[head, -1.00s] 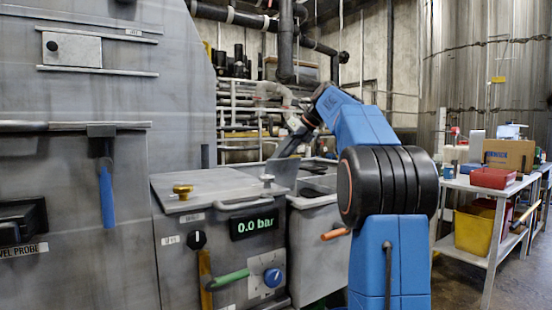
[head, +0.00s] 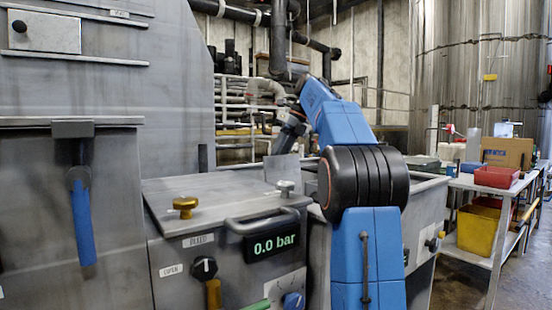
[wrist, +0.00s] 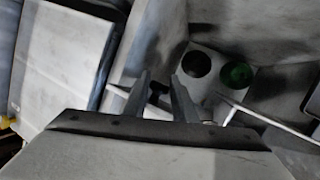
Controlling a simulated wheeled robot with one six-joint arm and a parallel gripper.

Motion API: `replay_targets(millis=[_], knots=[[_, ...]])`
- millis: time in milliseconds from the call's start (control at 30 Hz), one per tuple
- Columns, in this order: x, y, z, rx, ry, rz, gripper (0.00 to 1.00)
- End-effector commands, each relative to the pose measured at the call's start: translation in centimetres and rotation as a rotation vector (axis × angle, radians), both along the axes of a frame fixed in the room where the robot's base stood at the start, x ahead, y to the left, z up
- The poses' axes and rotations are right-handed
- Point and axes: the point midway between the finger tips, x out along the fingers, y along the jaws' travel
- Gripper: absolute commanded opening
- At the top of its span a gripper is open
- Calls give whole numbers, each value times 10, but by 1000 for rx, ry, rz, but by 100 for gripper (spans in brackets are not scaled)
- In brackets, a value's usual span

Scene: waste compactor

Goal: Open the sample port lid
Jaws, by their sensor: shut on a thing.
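In the wrist view, my gripper (wrist: 159,80) has its two grey fingers close together on a small dark piece (wrist: 158,90), which looks like a handle or bar end. Most of this piece is hidden by the fingers, and I cannot tell for certain that it belongs to the sample port lid. In the head view, my arm reaches over the far side of the grey cabinet with the 0.0 bar display (head: 272,243). The fingertips are hidden there.
A pale panel (wrist: 60,65) lies left of the fingers. A dark round fitting (wrist: 197,65) and a green one (wrist: 238,75) sit to the right. A brass knob (head: 185,206) and a silver knob (head: 285,187) stand on the cabinet top. A shelf table is at right.

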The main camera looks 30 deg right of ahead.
Motion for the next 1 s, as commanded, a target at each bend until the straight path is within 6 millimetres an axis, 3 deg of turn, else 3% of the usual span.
replay_targets(millis=[567,600,633,1000], knots=[[4,-4,-6,-3,32,-7,0],[4,-4,-6,-3,32,-7,34],[4,-4,-6,-3,32,-7,41],[0,-1,-2,-2,30,-2,43]])
